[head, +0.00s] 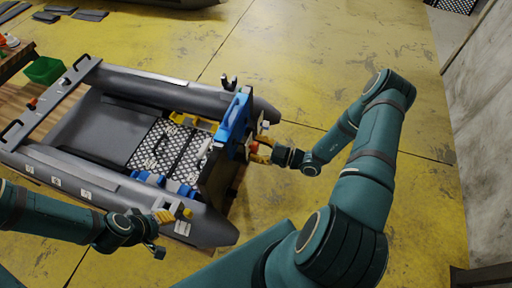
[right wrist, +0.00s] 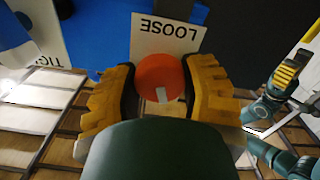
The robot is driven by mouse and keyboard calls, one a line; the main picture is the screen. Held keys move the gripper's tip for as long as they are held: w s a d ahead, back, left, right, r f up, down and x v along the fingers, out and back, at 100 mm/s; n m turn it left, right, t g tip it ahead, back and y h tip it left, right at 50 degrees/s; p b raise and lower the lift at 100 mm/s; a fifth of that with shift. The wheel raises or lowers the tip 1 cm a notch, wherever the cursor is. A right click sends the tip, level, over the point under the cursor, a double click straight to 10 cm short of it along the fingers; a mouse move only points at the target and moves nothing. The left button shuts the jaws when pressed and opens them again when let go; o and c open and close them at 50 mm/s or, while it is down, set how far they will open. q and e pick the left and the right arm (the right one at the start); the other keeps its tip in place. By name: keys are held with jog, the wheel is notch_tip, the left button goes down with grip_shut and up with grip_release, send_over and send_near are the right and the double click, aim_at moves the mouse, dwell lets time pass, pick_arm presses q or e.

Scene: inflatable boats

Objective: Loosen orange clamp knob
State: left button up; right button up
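The orange clamp knob (right wrist: 161,82) sits in front of a white plate marked LOOSE (right wrist: 168,36). In the head view it is a small orange-red spot (head: 255,147) at the boat's stern. My right gripper (right wrist: 161,92) has its two yellow fingers on either side of the knob, with the dark pads against its sides. It also shows at the stern in the head view (head: 261,150). A pale mark is on the knob's face. My left gripper (head: 174,214) is over the near tube, with its yellow fingers apart and nothing seen between them.
The grey inflatable boat (head: 102,187) lies on a wooden pallet. A blue clamp part (head: 234,118) stands at its stern. Another white plate (right wrist: 40,45) reads partly "TIG". A green bin (head: 44,70) is at the far left.

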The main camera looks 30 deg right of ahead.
grip_shut()
jog(key=n, duration=0.5)
jog(key=shift+n, duration=1.1)
jog(key=shift+n, duration=1.2)
jog(key=n, duration=0.4)
jog(key=shift+n, duration=0.6)
